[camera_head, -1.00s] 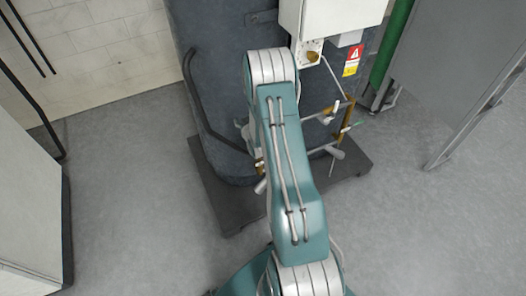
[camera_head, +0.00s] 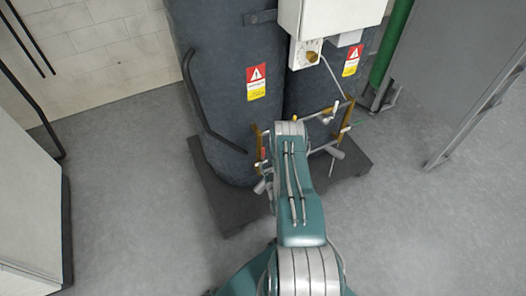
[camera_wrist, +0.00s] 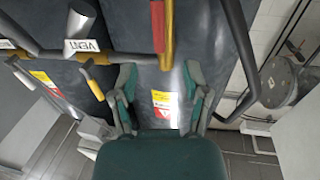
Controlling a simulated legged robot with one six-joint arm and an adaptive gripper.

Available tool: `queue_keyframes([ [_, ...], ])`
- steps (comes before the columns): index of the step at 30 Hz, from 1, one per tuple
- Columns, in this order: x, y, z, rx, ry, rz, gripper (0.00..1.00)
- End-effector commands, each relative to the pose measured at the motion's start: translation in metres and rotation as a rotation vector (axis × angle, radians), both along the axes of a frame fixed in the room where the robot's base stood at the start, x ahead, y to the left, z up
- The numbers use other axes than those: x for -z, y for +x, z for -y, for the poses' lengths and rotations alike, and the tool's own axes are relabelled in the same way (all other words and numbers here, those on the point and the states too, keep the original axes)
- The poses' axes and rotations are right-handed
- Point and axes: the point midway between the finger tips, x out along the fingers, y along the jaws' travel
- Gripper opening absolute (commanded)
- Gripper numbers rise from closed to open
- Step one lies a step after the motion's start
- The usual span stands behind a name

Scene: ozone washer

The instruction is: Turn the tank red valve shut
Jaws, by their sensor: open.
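The red valve handle (camera_wrist: 169,32) shows in the wrist view as an upright red bar beside a yellow-brown pipe, at the top middle. A small red spot (camera_head: 263,154), probably the same valve, shows in the head view just left of my arm. My gripper (camera_wrist: 160,76) has its two green fingers spread with nothing between them. In the picture the handle lies above the gap between the fingertips; I cannot tell the distance in depth. The dark tank (camera_head: 225,75) stands behind the pipes. In the head view my gripper is largely hidden by my arm.
Brass pipes with grey handles (camera_head: 329,116) stand right of my arm. The tanks rest on a dark base (camera_head: 230,213). A curved black pipe (camera_head: 197,100) runs along the left tank. A white box (camera_head: 325,18) hangs above. Grey floor (camera_head: 130,180) is free at left.

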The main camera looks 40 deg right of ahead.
Motion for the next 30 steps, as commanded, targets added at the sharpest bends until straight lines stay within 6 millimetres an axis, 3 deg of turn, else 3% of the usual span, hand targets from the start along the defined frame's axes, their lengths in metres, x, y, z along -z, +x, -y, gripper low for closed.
queue_keyframes([
  [6, -0.001, 0.038, 0.017, -0.001, -0.003, 0.003, 0.60],
  [12, 0.000, 0.063, 0.029, 0.001, 0.000, 0.001, 0.60],
  [23, 0.000, 0.070, 0.033, 0.001, 0.001, 0.000, 0.60],
  [24, 0.000, 0.070, 0.033, 0.001, 0.001, 0.000, 0.56],
  [28, 0.000, 0.070, 0.033, 0.001, 0.001, 0.000, 0.00],
  [30, 0.000, 0.070, 0.033, 0.001, 0.001, 0.000, 0.00],
])
